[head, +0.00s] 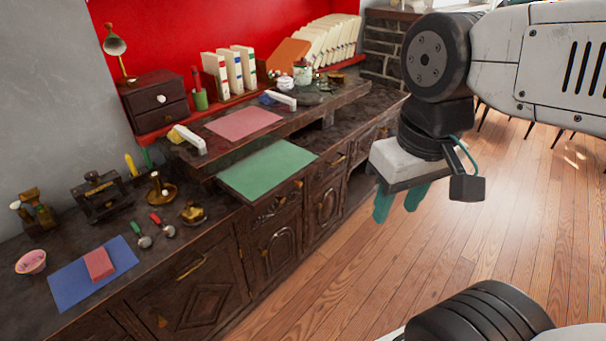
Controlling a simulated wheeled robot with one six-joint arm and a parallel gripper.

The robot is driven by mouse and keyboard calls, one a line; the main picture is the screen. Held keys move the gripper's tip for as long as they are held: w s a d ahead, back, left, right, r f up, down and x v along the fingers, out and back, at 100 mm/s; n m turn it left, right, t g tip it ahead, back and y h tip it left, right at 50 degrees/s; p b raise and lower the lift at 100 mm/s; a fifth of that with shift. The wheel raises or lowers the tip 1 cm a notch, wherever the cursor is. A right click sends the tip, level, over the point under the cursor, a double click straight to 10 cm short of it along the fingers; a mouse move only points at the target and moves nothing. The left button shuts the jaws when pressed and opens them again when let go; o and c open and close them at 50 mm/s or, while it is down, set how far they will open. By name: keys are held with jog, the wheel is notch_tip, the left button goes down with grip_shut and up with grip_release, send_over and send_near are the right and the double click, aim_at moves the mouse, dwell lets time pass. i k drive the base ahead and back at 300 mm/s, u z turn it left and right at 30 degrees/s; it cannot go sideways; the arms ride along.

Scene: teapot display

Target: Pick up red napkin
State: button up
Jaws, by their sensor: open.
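A small red folded cloth, the likely red napkin (98,264), lies on a blue mat (70,291) at the front left of the dark wooden counter. A flat pinkish-red sheet (243,123) lies farther back on a raised shelf. My gripper (400,206) is at the right, above the wooden floor in front of the cabinets. Its two teal fingers point down, apart and empty. It is far to the right of the small red cloth and touches nothing.
A green mat (268,169) lies on the counter. Near the blue mat are a pink bowl (31,262), a dark metal stand (101,197), a brass candle holder (160,188) and two spoons. A lamp (117,50), a small drawer box (154,101) and books stand behind. The floor is open.

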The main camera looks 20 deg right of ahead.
aim_at(100, 264)
jog(key=z, duration=3.05)
jog(key=k, duration=1.5)
jog(key=u, duration=2.3)
